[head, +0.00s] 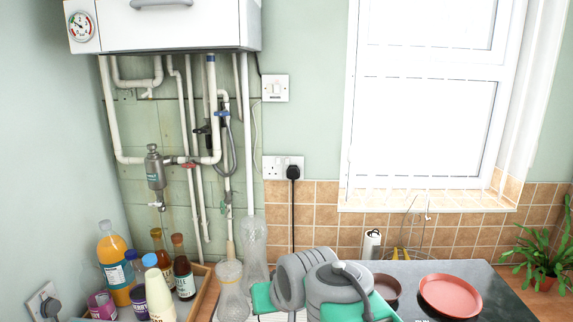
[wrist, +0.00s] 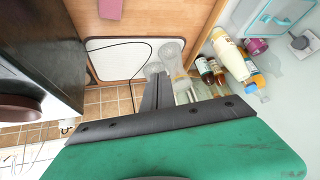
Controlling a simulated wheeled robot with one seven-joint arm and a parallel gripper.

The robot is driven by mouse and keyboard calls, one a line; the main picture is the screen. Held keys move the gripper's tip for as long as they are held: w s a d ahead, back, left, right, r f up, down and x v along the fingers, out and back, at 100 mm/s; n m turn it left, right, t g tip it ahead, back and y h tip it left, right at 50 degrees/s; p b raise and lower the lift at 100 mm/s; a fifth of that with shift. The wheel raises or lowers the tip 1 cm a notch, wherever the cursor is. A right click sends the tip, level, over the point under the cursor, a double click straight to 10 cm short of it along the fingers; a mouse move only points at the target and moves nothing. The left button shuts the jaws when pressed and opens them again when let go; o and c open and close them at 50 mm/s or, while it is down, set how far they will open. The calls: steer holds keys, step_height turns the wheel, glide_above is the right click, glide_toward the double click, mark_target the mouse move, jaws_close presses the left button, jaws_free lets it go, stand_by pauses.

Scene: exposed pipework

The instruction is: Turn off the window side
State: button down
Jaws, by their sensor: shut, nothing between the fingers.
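A white double socket (head: 283,167) is on the wall left of the window (head: 430,90), just above the tiles. A black plug (head: 293,172) sits in its right half, the half nearer the window, and a black cable hangs down from it. The small rockers are too small to read. A white switch plate (head: 275,88) is higher up, below the boiler's right side. My gripper shows in the wrist view (wrist: 160,76) with its dark fingers together and empty. In the head view my grey and green arm is low in front, well below the socket; the fingertips cannot be made out there.
White pipes (head: 190,130) with a red lever (head: 188,165) and a blue lever (head: 222,114) run down left of the socket. Bottles (head: 117,265) and clear glass vessels (head: 253,250) stand below. The wall before the socket looks clear.

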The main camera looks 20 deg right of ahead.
steer(key=w+d+r+m+t+y+b, duration=0.1)
steer(key=w+r+t+b, duration=0.15)
steer(key=w, duration=0.55)
steer(key=w+d+r+m+t+y+b, duration=0.1)
steer(key=w+d+r+t, duration=0.15)
steer(key=w, duration=0.45)
steer(key=w+d+r+m+t+b, duration=0.1)
steer(key=w+r+t+b, duration=0.15)
steer(key=w, duration=0.55)
steer(key=w+d+r+m+t+y+b, duration=0.2)
steer(key=w+d+r+m+t+b, duration=0.1)
steer(key=w+d, duration=0.6)
step_height(320, 180, up, 3)
steer(key=d+m+t, duration=0.1)
steer(key=t, duration=0.2)
steer(key=shift+d+m+y, duration=0.3)
steer(key=shift+d, duration=0.05)
steer(key=p, duration=0.9)
glide_toward(287, 161)
steer(key=w+a+r, duration=0.3)
steer(key=w+a, duration=0.1)
steer(key=shift+w+d, duration=0.3)
steer(key=shift+w, duration=0.1)
